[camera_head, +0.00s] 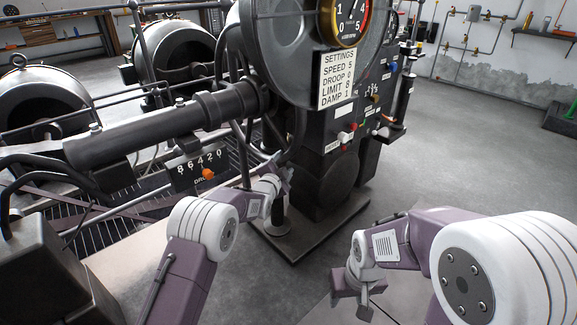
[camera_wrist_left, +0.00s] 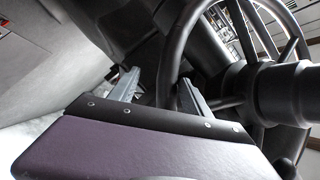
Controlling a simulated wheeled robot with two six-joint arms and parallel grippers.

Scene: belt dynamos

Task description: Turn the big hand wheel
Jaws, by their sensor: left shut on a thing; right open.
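The big hand wheel (camera_wrist_left: 172,62) is dark, with a thick round rim, spokes and a heavy hub, and fills the right of the left wrist view. In the head view its rim (camera_head: 297,138) is partly hidden behind the shaft and the machine's round housing. My left gripper (camera_head: 282,178) is at the lower part of the wheel. In the left wrist view its two fingers (camera_wrist_left: 160,92) stand either side of the rim and are shut on it. My right gripper (camera_head: 352,303) is open and empty, low over the floor, apart from the wheel.
The black machine has a settings plate (camera_head: 337,79), a dial (camera_head: 351,20) and a panel with coloured knobs. A thick horizontal shaft (camera_head: 140,135) and a scale with an orange pointer (camera_head: 208,173) lie left of the wheel. Grey floor (camera_head: 450,150) is clear at right.

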